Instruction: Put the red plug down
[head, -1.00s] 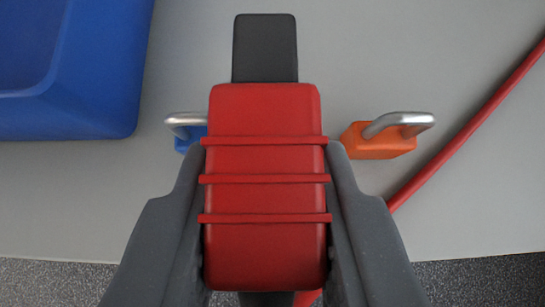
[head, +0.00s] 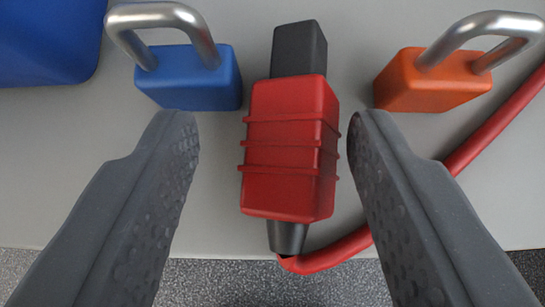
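The red plug (head: 288,150) has a ribbed red body, a dark grey nose (head: 299,48) pointing away from me and a red cable (head: 335,250) at its near end. It lies on the light grey surface (head: 215,215), close to the front edge. My gripper (head: 272,125) is open around the plug. A gap shows between the left finger and the plug; the right finger is much closer to it, and I cannot tell if it touches.
A blue padlock (head: 190,78) stands left of the plug and an orange padlock (head: 430,80) stands right of it. A blue bin (head: 50,40) is at the top left. The cable runs up along the right side. Speckled floor (head: 215,285) lies beyond the front edge.

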